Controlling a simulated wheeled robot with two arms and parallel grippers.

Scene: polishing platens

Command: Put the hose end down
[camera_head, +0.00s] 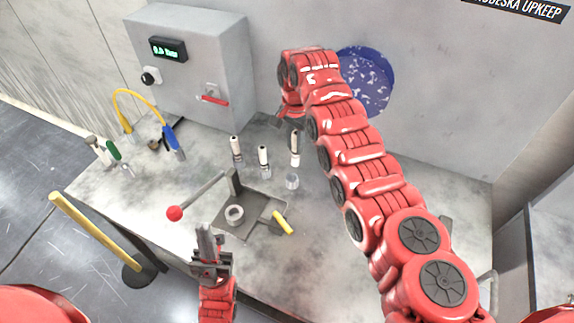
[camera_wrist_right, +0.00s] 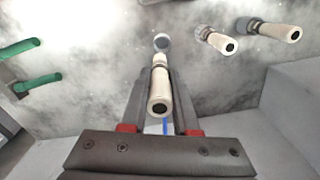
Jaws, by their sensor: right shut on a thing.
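A yellow hose (camera_head: 137,97) arches at the back left of the bench, with a blue end piece (camera_head: 172,138) at its right and a yellow fitting at its left. My right arm reaches to the wall, and its gripper (camera_wrist_right: 160,80) is mostly hidden in the head view. In the right wrist view it is shut on a white-handled tool (camera_wrist_right: 159,92). The hose is not between its fingers. My left gripper (camera_head: 208,245) is at the bench's front, apart from the hose. I see it nearly side-on, so its opening is unclear.
Two more white-handled tools (camera_head: 236,146) (camera_head: 263,156) and a small clear ring (camera_head: 292,182) stand mid-bench. A fixture plate (camera_head: 245,222) with a red-ball lever (camera_head: 174,213) sits in front. A grey cabinet (camera_head: 190,75) stands behind. Green-handled items (camera_head: 113,150) are at left.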

